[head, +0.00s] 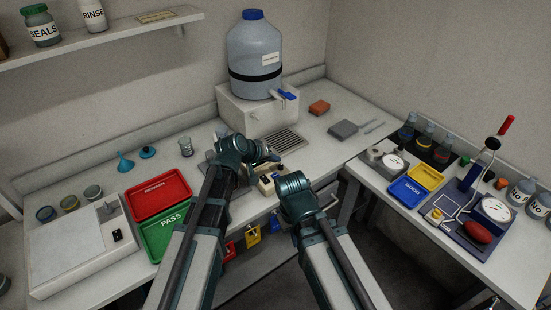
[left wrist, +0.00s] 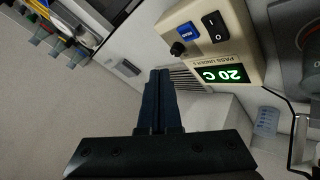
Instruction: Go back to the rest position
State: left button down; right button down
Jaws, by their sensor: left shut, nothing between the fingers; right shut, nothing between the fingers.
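My left gripper (head: 268,154) reaches over the back bench in the head view, in front of the white box under the water jug. In the left wrist view its dark fingers (left wrist: 159,100) are together with nothing between them. My right gripper (head: 297,188) is lower and to the right, near the bench's front edge. Its arm comes up from the bottom of the picture. It appears shut and empty, with its fingertips mostly hidden by the wrist.
A blue-capped jug (head: 255,60) stands on a white box at the back. A red tray (head: 158,195) and a green PASS tray (head: 168,232) lie left of my left arm. The right bench holds yellow and blue trays (head: 408,192), bottles and a stand. A floor gap separates the benches.

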pick_arm(q)
jog(key=s+a+f+m+g+y, duration=0.1)
jog(key=s+f+g+y, duration=0.1)
jog(key=s, duration=0.6)
jog(key=s+a+f+m+g+y, duration=0.2)
jog(key=s+y, duration=0.1)
jog(key=s, duration=0.6)
jog(key=s+a+f+m+g+y, duration=0.1)
jog(key=s+a+f+g+y, duration=0.1)
jog(key=s, duration=0.6)
jog(key=shift+s+a+f+g+y, duration=0.25)
jog(key=shift+s+g+y, duration=0.1)
jog(key=shift+g, duration=0.25)
